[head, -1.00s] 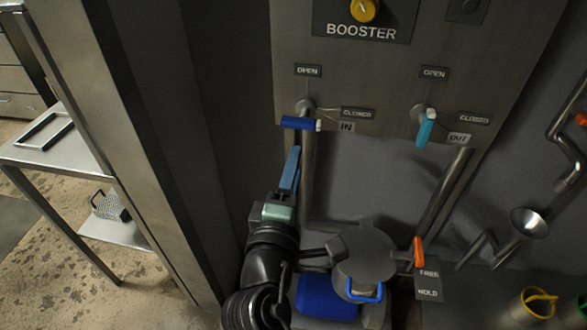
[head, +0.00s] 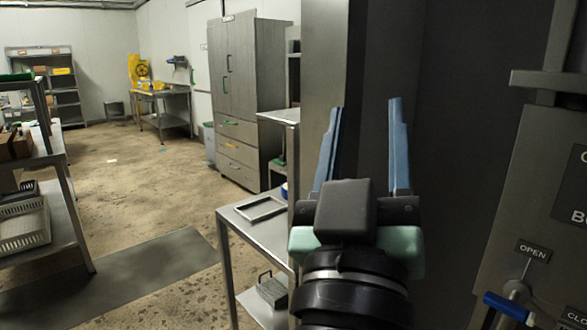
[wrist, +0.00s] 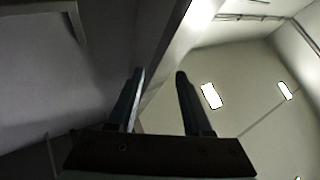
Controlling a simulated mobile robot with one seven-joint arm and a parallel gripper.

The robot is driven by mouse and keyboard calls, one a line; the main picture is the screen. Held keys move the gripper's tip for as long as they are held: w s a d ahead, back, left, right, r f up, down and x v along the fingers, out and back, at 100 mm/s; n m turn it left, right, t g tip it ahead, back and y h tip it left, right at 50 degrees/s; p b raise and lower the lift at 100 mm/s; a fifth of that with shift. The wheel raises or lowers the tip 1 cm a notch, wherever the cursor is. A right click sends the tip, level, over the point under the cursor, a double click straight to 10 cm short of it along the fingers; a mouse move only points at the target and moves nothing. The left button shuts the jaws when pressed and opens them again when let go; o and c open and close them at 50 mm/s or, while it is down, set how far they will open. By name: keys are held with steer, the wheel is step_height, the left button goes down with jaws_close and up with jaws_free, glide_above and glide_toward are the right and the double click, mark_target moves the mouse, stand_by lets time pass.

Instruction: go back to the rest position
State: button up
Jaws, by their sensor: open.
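My gripper (head: 364,140) stands upright in the head view, right of centre, with its two blue fingers spread apart and nothing between them. It is in front of a grey metal post and dark panel. In the wrist view my gripper (wrist: 158,85) is also open and empty, its fingers pointing toward the ceiling and bright lamps.
A steel side table (head: 237,220) with an empty frame tray (head: 262,209) stands left of my arm. A grey cabinet (head: 238,95) is behind it. Shelving (head: 75,225) stands at the far left. The floor (head: 150,190) between is open.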

steer(key=s+a+r+t+y, duration=0.4)
steer(key=s+a+r+y, duration=0.35)
steer(key=r, duration=0.25)
step_height(320, 180, up, 17)
steer(key=w+d+h+p, duration=0.1)
steer(key=p, duration=1.7)
steer(key=shift+f, duration=0.2)
steer(key=shift+d+h, duration=0.1)
steer(key=shift+h, duration=0.15)
